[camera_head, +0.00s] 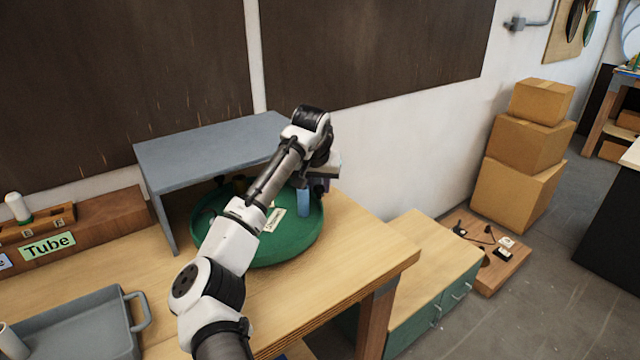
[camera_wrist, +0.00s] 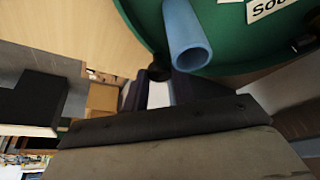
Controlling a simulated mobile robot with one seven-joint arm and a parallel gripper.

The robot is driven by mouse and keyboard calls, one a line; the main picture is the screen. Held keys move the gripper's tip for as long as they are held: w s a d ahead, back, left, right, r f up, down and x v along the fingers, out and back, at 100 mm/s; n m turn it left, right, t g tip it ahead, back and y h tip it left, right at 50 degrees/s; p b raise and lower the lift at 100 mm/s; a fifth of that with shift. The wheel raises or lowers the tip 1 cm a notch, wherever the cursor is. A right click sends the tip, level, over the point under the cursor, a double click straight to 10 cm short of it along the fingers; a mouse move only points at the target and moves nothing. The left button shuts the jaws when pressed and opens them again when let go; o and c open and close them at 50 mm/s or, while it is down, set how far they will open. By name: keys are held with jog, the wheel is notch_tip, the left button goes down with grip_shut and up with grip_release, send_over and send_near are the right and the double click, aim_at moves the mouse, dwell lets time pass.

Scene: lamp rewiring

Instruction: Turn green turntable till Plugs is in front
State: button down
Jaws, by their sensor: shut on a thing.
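The green turntable (camera_head: 290,247) sits on the wooden bench, partly under a grey shelf. A white label (camera_head: 275,219) on it faces the front; in the wrist view a label (camera_wrist: 268,8) shows the letters "Soc", cut off by the frame edge. No Plugs label is readable. A blue tube (camera_head: 304,202) stands near the turntable's right side, and it also shows in the wrist view (camera_wrist: 186,35). My gripper (camera_head: 320,184) is at the right rim, beside the tube. In the wrist view its fingers close on a small dark knob (camera_wrist: 158,72) at the rim.
The grey shelf (camera_head: 205,145) stands over the turntable's back. A grey tray (camera_head: 75,325) and a wooden block with a "Tube" label (camera_head: 47,246) are at left. A lower green cabinet (camera_head: 435,295) stands right of the bench. Cardboard boxes (camera_head: 520,150) are stacked farther right.

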jog(key=shift+w+a+n, duration=0.2)
jog(key=shift+w+n, duration=0.2)
jog(key=shift+w, duration=0.05)
dwell(0.3)
jog(key=c, duration=1.1)
grip_release()
jog(key=shift+c, duration=0.2)
jog(key=d+b+v, duration=0.1)
jog(key=b+v, duration=0.1)
jog(key=v, duration=1.1)
jog(key=shift+s+a+r, duration=0.15)
jog(key=shift+a+r, duration=0.2)
jog(key=shift+r, duration=0.05)
